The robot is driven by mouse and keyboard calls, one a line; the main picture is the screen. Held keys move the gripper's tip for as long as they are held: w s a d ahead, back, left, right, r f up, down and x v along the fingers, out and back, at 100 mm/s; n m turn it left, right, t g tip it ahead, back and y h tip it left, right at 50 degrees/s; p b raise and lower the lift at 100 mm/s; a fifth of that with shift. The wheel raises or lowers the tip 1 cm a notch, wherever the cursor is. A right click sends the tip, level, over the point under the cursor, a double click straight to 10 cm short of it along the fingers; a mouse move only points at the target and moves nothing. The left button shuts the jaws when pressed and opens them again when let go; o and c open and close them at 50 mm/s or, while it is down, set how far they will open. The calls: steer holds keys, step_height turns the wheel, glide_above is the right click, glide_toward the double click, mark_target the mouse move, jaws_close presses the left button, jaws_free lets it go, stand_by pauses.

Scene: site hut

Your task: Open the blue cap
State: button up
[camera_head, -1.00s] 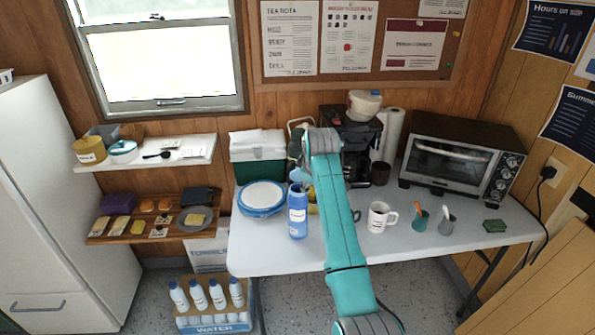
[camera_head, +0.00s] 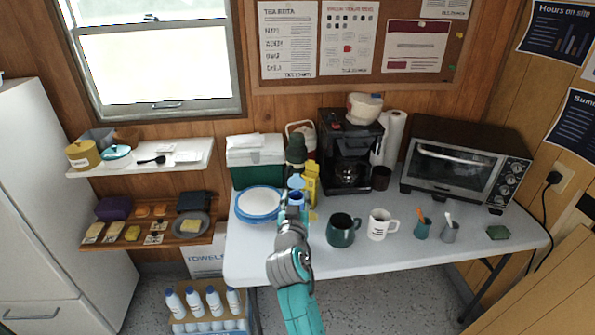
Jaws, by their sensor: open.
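The jaws are open. I cannot tell whether a finger touches the bottle.
A blue-rimmed plate stack (camera_head: 259,203) is left of the bottle. A yellow carton (camera_head: 311,184) and dark green bottle (camera_head: 296,150) stand behind. A green mug (camera_head: 342,231) and white mug (camera_head: 380,224) are to the right.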

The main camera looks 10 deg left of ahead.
mark_target(296, 175)
steer(key=w, duration=0.3)
steer(key=w+a, duration=0.1)
steer(key=w, duration=0.6)
steer(key=shift+a+r, duration=0.35)
steer(key=shift+r, duration=0.05)
steer(key=shift+c, duration=0.3)
jaws_close()
steer(key=shift+f, duration=0.1)
